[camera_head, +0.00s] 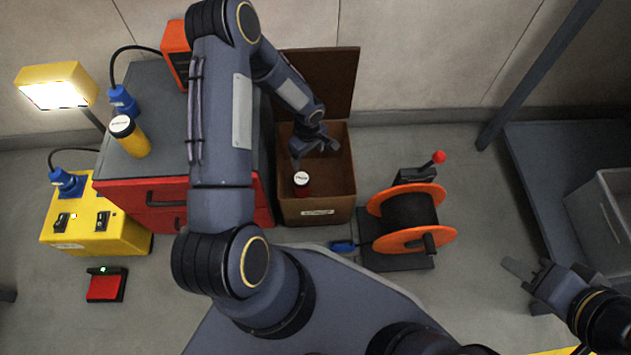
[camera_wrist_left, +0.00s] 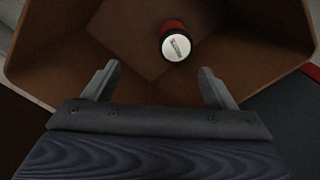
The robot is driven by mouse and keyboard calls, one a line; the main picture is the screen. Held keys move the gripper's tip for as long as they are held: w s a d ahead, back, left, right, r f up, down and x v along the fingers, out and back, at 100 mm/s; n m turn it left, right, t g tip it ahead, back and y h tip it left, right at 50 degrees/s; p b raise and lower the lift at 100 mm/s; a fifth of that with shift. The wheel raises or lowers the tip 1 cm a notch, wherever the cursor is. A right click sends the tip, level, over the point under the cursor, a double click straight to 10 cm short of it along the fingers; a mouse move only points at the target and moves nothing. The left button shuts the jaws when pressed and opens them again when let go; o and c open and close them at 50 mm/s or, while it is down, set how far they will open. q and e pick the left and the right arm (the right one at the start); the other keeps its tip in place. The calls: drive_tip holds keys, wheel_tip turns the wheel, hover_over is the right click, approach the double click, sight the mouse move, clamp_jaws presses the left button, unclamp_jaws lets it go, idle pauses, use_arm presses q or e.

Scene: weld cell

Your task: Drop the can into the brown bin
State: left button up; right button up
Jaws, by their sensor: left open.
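The can (camera_head: 302,186) is dark red with a white labelled top and is inside the brown bin (camera_head: 318,213), near its front left side. In the left wrist view the can (camera_wrist_left: 175,42) shows past my fingertips, apart from them, inside the bin's brown walls (camera_wrist_left: 255,70). My left gripper (camera_head: 316,150) is over the bin opening, open and empty, with its fingers spread (camera_wrist_left: 158,82). My right gripper (camera_head: 530,275) is at the far right, away from the bin, its fingers apart with nothing seen between them.
A red cabinet (camera_head: 235,205) with a grey top stands left of the bin, holding a yellow can (camera_head: 130,138). An orange cable reel (camera_head: 410,220) stands right of the bin. A yellow box (camera_head: 95,225) is at the far left, a grey crate (camera_head: 610,215) at the right.

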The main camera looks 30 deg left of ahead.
use_arm(q)
wheel_tip(320, 180, up, 8)
drive_tip(key=p, duration=0.3)
drive_tip(key=shift+f, duration=0.1)
idle(0.4)
